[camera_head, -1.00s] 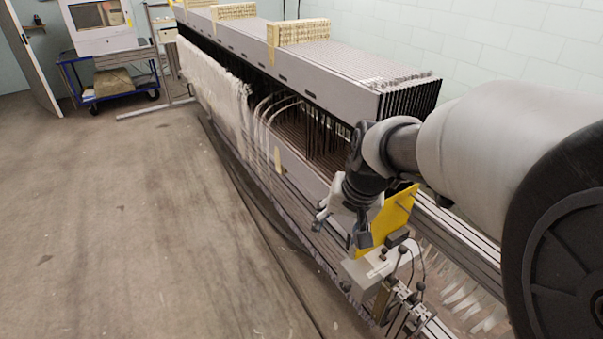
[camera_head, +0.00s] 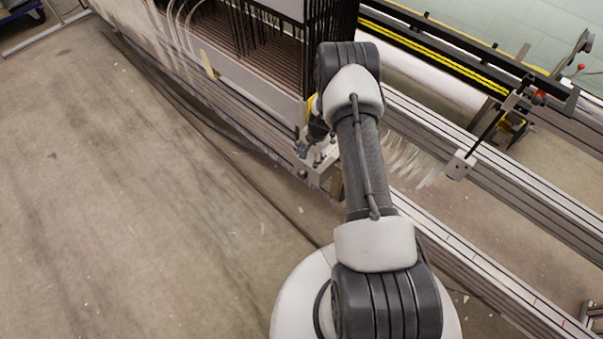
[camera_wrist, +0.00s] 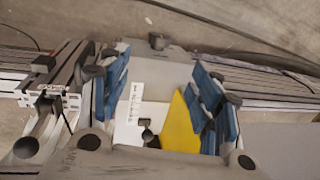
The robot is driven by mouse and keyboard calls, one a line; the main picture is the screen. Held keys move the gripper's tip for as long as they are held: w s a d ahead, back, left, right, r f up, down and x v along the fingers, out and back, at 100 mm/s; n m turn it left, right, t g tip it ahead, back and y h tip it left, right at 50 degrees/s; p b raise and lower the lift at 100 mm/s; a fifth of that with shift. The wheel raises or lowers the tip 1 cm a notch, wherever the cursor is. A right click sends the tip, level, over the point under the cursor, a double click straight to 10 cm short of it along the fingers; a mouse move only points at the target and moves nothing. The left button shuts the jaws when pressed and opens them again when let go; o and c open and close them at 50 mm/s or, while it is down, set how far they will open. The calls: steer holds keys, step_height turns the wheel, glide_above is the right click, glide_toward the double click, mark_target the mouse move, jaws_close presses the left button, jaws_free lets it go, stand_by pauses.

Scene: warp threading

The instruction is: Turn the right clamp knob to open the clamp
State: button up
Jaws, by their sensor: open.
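My gripper is open in the wrist view (camera_wrist: 163,98), its blue-padded fingers apart with nothing held between them. Below and between them are a grey block (camera_wrist: 180,58) with a white label, a yellow plate (camera_wrist: 180,126) and a small dark knob (camera_wrist: 147,133). Another dark knob (camera_wrist: 157,41) stands at the block's far edge, beyond the fingertips. I cannot tell which knob belongs to the right clamp. In the head view my gripper (camera_head: 308,148) is small, beside the machine's near end, and my arm partly hides the clamp area.
Metal rails (camera_head: 480,255) run diagonally to the lower right. A loose-thread bundle (camera_head: 408,160) hangs between rails behind my arm. A dark frame of vertical strips (camera_head: 330,22) rises behind the gripper. The concrete floor (camera_head: 130,220) at left is clear.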

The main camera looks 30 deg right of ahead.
mark_target(301, 174)
steer(key=w+f+b, duration=0.1)
steer(key=f+b, duration=0.1)
steer(key=f, duration=0.3)
steer(key=w+f+b, duration=0.1)
steer(key=f+b, duration=0.1)
steer(key=f, duration=0.4)
steer(key=w+a+f+b, duration=0.1)
steer(key=f+b, duration=0.1)
steer(key=f, duration=0.4)
steer(key=shift+w+a, duration=0.1)
steer(key=shift+r, duration=0.1)
steer(key=shift+c, duration=0.2)
steer(key=c, duration=1)
steer(key=shift+a, duration=0.1)
